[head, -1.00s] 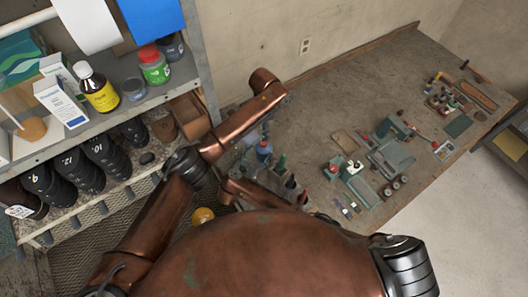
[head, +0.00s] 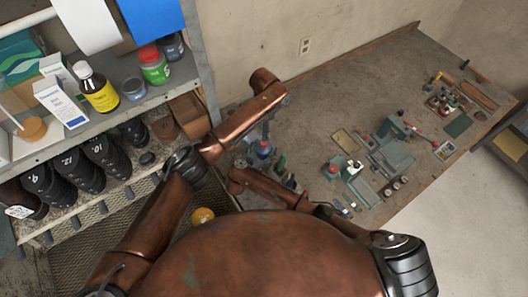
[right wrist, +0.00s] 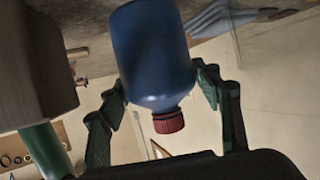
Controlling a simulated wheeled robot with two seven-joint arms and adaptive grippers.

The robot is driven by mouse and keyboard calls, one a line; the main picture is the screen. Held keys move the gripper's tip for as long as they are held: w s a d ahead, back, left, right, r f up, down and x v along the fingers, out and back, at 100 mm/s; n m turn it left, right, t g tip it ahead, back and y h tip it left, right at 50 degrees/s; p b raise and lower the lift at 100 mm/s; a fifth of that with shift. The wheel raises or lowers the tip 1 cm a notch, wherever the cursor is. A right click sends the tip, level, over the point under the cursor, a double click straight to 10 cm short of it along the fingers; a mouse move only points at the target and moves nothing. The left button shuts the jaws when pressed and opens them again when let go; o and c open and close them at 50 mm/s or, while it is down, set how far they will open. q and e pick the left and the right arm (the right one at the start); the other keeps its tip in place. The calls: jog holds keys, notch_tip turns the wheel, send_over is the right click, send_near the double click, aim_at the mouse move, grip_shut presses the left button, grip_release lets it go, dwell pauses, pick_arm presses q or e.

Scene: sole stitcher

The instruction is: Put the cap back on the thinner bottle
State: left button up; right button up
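The thinner bottle (right wrist: 152,50) is blue and fills the middle of the right wrist view. That picture is upside down, with the bench at the top. A red cap (right wrist: 168,122) shows at the bottle's neck end; its exact seating is not clear. My right gripper (right wrist: 160,80) has its fingers spread, one on each side of the bottle; I cannot tell whether they touch it. In the head view the blue bottle (head: 264,150) shows small among other items at the bench's left end, partly hidden by my arms. My left gripper cannot be made out.
The workbench (head: 350,80) carries several tools and small parts further right. A shelf (head: 170,90) with bottles, boxes and black shoe forms is at left.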

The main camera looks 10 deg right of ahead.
grip_shut()
pick_arm(q)
jog(key=n, duration=0.5)
jog(key=shift+r, duration=0.1)
jog(key=n, duration=0.4)
dwell(0.5)
jog(key=shift+f, duration=4.1)
jog(key=shift+c, duration=0.5)
grip_shut()
